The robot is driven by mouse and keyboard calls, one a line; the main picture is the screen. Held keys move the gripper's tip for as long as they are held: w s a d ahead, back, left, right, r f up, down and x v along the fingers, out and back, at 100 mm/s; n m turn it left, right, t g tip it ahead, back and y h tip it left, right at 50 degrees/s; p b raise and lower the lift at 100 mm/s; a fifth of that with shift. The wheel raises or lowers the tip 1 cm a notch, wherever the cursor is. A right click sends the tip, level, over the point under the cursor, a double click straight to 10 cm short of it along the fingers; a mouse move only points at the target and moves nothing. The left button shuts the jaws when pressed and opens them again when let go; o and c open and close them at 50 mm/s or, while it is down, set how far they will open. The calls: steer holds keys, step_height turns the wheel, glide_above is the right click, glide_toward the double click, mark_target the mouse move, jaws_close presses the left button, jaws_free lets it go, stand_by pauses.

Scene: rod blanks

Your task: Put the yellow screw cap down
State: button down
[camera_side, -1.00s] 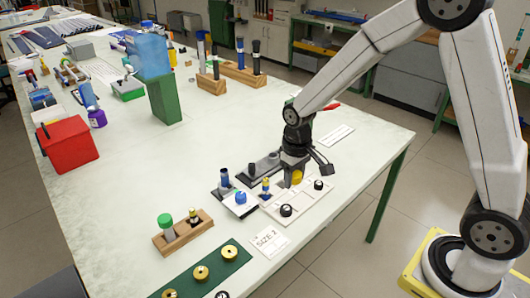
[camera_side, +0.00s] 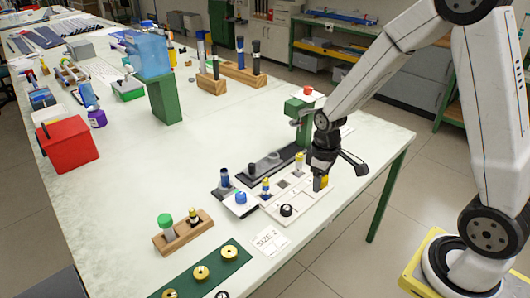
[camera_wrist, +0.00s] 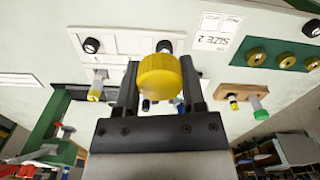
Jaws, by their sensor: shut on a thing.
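My gripper (camera_side: 320,182) is shut on the yellow screw cap (camera_side: 321,184), over the right end of a white tray (camera_side: 303,205). In the wrist view the ribbed yellow cap (camera_wrist: 159,76) sits between the two dark fingers of my gripper (camera_wrist: 158,88). A black cap (camera_side: 286,210) stands on the tray. The wrist view shows two black caps there, one (camera_wrist: 91,46) at the left and one (camera_wrist: 165,46) just beyond the yellow cap. I cannot tell whether the held cap touches the tray.
A yellow-topped vial (camera_side: 299,164) stands behind the tray, near a green stand (camera_side: 301,115) with a red knob. A wooden block (camera_side: 183,236) holds two capped pieces. A SIZE 2 card (camera_side: 269,241) lies in front of the tray.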

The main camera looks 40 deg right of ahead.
steer(key=s+d, duration=0.1)
steer(key=s+d+n, duration=0.1)
steer(key=s, duration=0.1)
steer(key=s+d+f+n, duration=0.1)
steer(key=shift+s+d+f, duration=0.1)
steer(key=shift+s+d, duration=0.15)
steer(key=shift+w, duration=0.1)
glide_above(303, 200)
steer(key=shift+s+f, duration=0.2)
steer(key=shift+f, duration=4.5)
steer(key=shift+w+f, duration=0.25)
steer(key=shift+f, duration=1.55)
steer(key=shift+f, duration=0.6)
